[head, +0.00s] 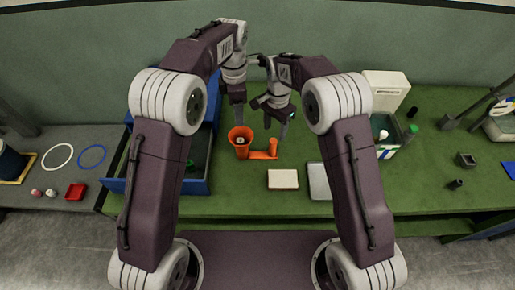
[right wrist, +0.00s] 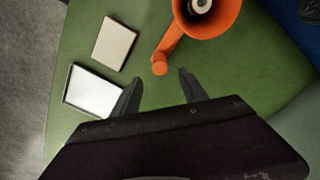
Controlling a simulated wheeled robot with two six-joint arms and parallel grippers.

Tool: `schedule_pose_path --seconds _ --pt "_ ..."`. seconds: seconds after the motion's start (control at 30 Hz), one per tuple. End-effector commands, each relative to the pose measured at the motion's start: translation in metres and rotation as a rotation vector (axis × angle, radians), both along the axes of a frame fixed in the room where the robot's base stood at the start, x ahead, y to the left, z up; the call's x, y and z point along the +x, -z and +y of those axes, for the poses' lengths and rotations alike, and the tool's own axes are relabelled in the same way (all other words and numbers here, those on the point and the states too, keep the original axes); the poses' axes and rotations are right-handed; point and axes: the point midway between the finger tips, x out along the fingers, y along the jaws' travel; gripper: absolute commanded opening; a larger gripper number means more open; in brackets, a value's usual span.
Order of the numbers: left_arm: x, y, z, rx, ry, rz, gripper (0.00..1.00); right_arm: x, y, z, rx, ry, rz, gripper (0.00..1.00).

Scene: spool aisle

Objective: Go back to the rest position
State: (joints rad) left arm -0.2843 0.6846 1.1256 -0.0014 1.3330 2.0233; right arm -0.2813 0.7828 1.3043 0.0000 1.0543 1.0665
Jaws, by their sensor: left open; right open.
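My left gripper (head: 239,113) hangs open over the green worktop, just above the orange funnel-shaped holder (head: 241,146). My right gripper (head: 271,122) is open and empty, above and behind the orange holder's arm (head: 264,155). In the right wrist view, the right gripper's two fingers (right wrist: 157,88) are spread, with the end of the orange arm (right wrist: 160,66) beyond and between them. The orange cup (right wrist: 208,14) at the top holds a small round pale-topped item.
A blue bin (head: 197,186) stands left of the orange holder. A cream block (head: 283,179) and a silver tray (head: 319,181) lie at the front. A white box (head: 386,90) stands at right. Blue and white rings lie on the grey table at left.

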Motion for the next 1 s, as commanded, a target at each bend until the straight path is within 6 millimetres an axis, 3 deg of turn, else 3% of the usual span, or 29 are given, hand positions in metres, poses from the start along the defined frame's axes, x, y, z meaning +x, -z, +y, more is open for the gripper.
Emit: schedule_pose_path --seconds 0.2,0.53,0.67,0.73,0.8,0.87,1.0 --pt "0.000 0.000 0.000 0.000 0.000 0.000 0.52 0.000 -0.020 0.000 0.000 0.000 0.000 0.51" --pt "0.001 0.000 0.002 0.000 -0.004 0.000 0.52 0.000 -0.020 -0.002 0.000 0.004 0.000 0.51" --pt "0.007 -0.027 0.018 -0.014 -0.042 -0.053 0.52 0.011 -0.051 -0.017 0.016 0.041 -0.060 0.51" --pt "-0.010 -0.040 0.040 -0.012 -0.082 -0.046 0.52 -0.001 -0.072 -0.038 0.018 0.081 -0.071 0.51" --pt "-0.034 -0.041 0.060 -0.009 -0.106 -0.025 0.52 -0.023 -0.081 -0.057 0.017 0.111 -0.066 0.51" --pt "-0.053 -0.036 0.073 -0.008 -0.067 -0.017 0.52 -0.042 -0.084 -0.071 0.018 0.104 -0.066 0.51" --pt "-0.104 -0.013 0.099 -0.012 0.176 -0.011 0.52 -0.096 -0.077 -0.098 0.016 0.007 -0.068 0.51"
